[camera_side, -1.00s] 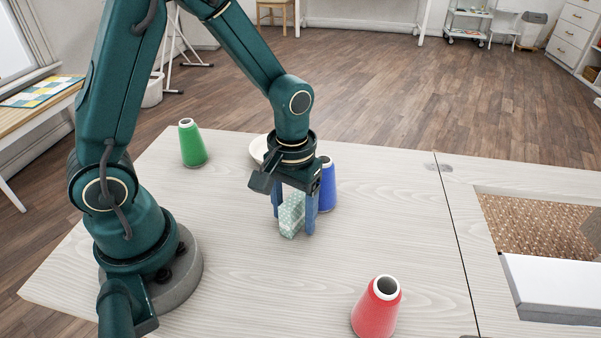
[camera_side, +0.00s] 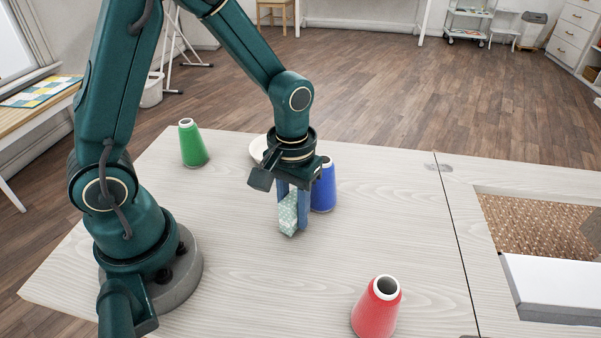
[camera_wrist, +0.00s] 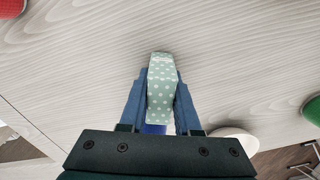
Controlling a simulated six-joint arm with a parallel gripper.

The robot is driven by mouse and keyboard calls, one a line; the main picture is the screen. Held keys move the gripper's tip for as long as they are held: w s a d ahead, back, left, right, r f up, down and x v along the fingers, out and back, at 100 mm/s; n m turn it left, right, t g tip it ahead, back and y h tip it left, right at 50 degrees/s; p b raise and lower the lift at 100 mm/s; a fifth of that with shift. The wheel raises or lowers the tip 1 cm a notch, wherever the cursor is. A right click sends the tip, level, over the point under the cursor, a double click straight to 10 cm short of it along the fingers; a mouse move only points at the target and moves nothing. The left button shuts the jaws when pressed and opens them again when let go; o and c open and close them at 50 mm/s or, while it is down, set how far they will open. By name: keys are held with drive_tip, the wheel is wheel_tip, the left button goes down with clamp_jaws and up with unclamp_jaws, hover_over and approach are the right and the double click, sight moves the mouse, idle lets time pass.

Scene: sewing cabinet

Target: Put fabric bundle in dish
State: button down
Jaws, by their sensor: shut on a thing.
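The fabric bundle (camera_side: 288,214) is pale green with white dots. My gripper (camera_side: 294,222) is shut on it, with a blue finger on each side, at or just above the table; I cannot tell if it touches the table. The wrist view shows the bundle (camera_wrist: 161,88) between the two fingers of my gripper (camera_wrist: 160,95).
A blue spool (camera_side: 325,188) stands close behind my gripper on the right. A green spool (camera_side: 192,146) stands at the back left, and a red spool (camera_side: 375,310) at the front. The table (camera_side: 260,290) is clear between the red spool and my base.

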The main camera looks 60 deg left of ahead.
sight(294, 196)
drive_tip(key=shift+r, duration=0.5)
wheel_tip(294, 196, up, 3)
drive_tip(key=shift+f, duration=0.15)
drive_tip(key=s+a+r, duration=0.4)
drive_tip(key=a+r, duration=0.2)
drive_tip(key=a, duration=0.5)
drive_tip(key=w+a+r+n, duration=0.15)
drive_tip(key=a+n, duration=0.25)
drive_tip(key=a, duration=1)
drive_tip(key=w+d+f, duration=0.2)
drive_tip(key=w, duration=0.1)
drive_tip(key=w+d+f, duration=0.2)
drive_tip(key=w, duration=0.1)
drive_tip(key=w+d+f, duration=0.1)
drive_tip(key=w+f, duration=0.2)
drive_tip(key=w, duration=0.1)
drive_tip(key=shift+d, duration=0.4)
drive_tip(key=shift+w+f, duration=0.1)
drive_tip(key=shift+f, duration=1.9)
drive_tip(key=shift+f, duration=0.15)
